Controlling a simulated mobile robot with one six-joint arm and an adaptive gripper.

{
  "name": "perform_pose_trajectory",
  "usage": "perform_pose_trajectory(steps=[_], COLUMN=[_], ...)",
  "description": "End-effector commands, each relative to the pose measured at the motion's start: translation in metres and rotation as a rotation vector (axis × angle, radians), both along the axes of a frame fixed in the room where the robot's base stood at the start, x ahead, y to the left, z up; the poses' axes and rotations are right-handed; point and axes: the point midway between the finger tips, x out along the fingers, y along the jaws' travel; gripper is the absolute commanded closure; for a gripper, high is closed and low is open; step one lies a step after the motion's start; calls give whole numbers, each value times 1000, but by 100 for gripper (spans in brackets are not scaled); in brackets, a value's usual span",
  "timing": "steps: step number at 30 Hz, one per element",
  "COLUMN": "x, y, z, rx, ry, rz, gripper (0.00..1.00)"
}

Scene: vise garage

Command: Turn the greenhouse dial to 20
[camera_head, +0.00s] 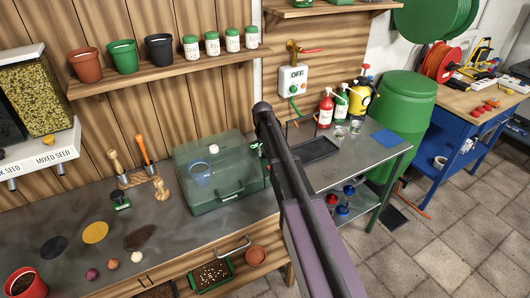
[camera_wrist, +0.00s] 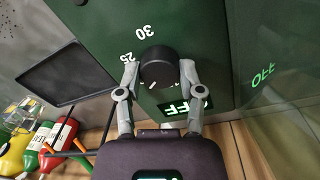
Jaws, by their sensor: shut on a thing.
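The greenhouse (camera_head: 215,192) is a translucent green box with a lid, standing on the grey bench. Its dial (camera_wrist: 157,58) is a round black knob on the dark green panel (camera_wrist: 200,30). The numbers 25 and 30 show beside the knob, and partly covered lit lettering, "FF", lies below it. A short white mark shows near the knob's lower edge; I cannot tell what it points to. My gripper (camera_wrist: 159,70) has one finger on each side of the knob and is shut on it. In the head view my arm hides the dial.
Red, green and yellow spray bottles (camera_head: 326,112) stand on the bench behind, near a black tray (camera_head: 316,150). Seedling pots (camera_head: 123,55) and white jars stand on the shelf above. Hand tools and bulbs lie at left.

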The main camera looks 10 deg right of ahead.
Motion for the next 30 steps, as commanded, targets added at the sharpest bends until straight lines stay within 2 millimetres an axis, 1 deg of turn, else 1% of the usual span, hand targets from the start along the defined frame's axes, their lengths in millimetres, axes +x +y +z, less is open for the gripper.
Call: perform_pose_trajectory(steps=[1,6,20,21,23,24,30], x=[-3,-3,-3,-3,-3,-2,-1], y=[1,1,0,0,0,0,0], z=[-1,-1,-1,-1,-1,-1,0], rx=[2,3,2,1,1,1,1], ry=[7,7,7,6,5,5,3], rz=[-20,-68,-83,-82,-81,-81,-81], gripper=[98,98,99,39,21,16,16])
